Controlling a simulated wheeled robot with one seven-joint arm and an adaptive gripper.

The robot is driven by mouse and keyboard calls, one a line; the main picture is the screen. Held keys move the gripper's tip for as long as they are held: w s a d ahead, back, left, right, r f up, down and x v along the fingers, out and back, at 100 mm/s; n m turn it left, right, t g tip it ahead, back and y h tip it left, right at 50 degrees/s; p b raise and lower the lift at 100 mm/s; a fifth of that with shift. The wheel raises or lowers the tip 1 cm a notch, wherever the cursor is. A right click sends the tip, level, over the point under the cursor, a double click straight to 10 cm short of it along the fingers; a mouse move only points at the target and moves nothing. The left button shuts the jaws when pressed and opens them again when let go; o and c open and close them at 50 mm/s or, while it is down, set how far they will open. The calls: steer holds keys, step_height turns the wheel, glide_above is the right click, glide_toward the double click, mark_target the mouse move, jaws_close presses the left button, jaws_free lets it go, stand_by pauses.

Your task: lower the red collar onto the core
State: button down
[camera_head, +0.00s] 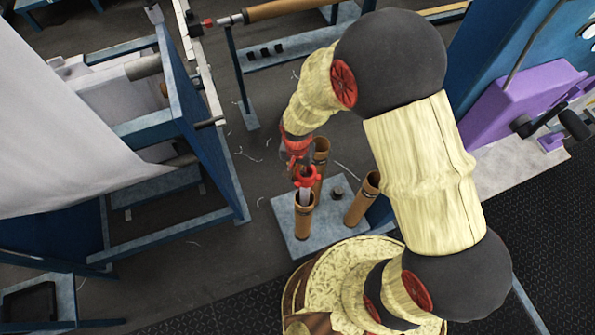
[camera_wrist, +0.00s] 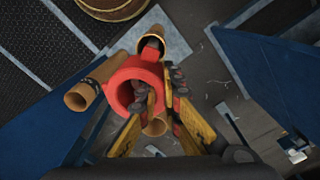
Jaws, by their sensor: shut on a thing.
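The red collar (camera_head: 307,177) is held by my gripper (camera_head: 298,155), which is shut on its side. The collar also shows in the wrist view (camera_wrist: 130,70), a ring with an open bore, between and beside my fingers (camera_wrist: 164,90). In the head view it appears just above an upright brown tube (camera_head: 304,222), with a pale grey piece showing between them. I cannot tell whether the collar touches that tube. I cannot tell which tube is the core. A second tube (camera_head: 322,150) stands behind, partly hidden by the collar and gripper. A third, tilted tube (camera_head: 360,204) is to the right.
The tubes share a grey-blue base plate (camera_head: 288,235) on the floor, with a small dark piece (camera_head: 338,191) on it. A blue frame (camera_head: 212,160) stands left, a purple machine part (camera_head: 510,95) right. Grey floor lies open left of the plate.

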steer(key=shift+s+d+f, duration=0.2)
steer(key=shift+s+f, duration=0.1)
steer(key=shift+s, duration=0.2)
steer(key=shift+f, duration=0.15)
steer(key=c, duration=1.9)
jaws_free()
steer(key=shift+w+a+r, duration=0.1)
steer(key=shift+w+r, duration=0.1)
steer(key=shift+r, duration=0.4)
step_height(320, 180, up, 11)
steer(key=shift+r, duration=0.1)
